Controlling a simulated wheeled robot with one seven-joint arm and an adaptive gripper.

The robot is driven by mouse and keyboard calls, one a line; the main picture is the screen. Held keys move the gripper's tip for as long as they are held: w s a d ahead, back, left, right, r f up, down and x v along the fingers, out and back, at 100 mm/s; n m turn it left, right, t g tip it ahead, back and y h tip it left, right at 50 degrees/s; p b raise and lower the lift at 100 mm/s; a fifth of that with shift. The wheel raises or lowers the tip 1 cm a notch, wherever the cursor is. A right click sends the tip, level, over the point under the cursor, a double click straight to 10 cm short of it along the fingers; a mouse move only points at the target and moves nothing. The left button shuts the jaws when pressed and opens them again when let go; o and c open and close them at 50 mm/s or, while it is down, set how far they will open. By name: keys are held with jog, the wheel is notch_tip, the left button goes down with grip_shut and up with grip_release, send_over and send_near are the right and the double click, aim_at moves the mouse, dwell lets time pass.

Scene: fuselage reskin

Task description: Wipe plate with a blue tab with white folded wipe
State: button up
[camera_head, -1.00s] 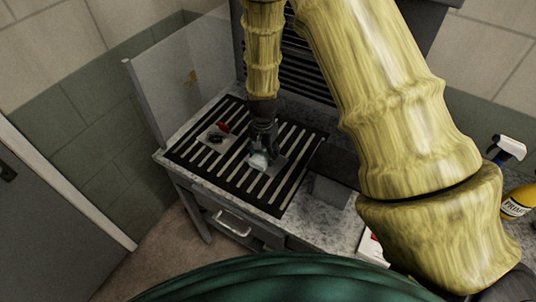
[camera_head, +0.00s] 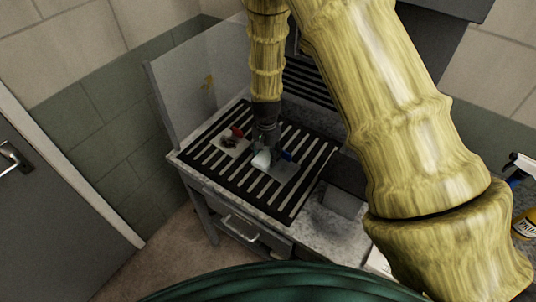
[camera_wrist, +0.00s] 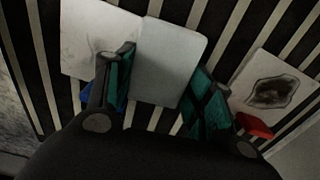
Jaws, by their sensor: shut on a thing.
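The plate with a blue tab (camera_head: 284,171) lies on the black slatted rack; its blue tab (camera_head: 287,156) shows to the right of my gripper. In the wrist view this plate (camera_wrist: 82,35) is pale with a faint grey smudge, and part of its blue tab shows behind the left finger. My gripper (camera_wrist: 158,82) is shut on the white folded wipe (camera_wrist: 168,55), which lies between the teal finger pads. The wipe (camera_head: 261,160) overlaps the plate's left part in the head view; I cannot tell if they touch.
A plate with a red tab (camera_head: 229,145) and a dark stain lies left of my gripper. The slatted rack (camera_head: 243,187) covers much of the bench. A clear panel (camera_head: 185,95) stands at the left, and a spray bottle (camera_head: 525,222) is at far right.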

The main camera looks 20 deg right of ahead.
jog(key=shift+r, duration=0.2)
jog(key=shift+r+p, duration=2)
jog(key=shift+r, duration=0.85)
jog(key=shift+r, duration=1.5)
jog(key=shift+f, duration=0.2)
jog(key=shift+w+d+f+b, duration=0.1)
jog(key=shift+f+b, duration=0.7)
jog(key=shift+f, duration=0.9)
jog(key=shift+w+d+f+b, duration=0.1)
jog(key=shift+f+b, duration=0.7)
jog(key=shift+f, duration=0.9)
jog(key=shift+f+b, duration=0.5)
jog(key=shift+f, duration=0.45)
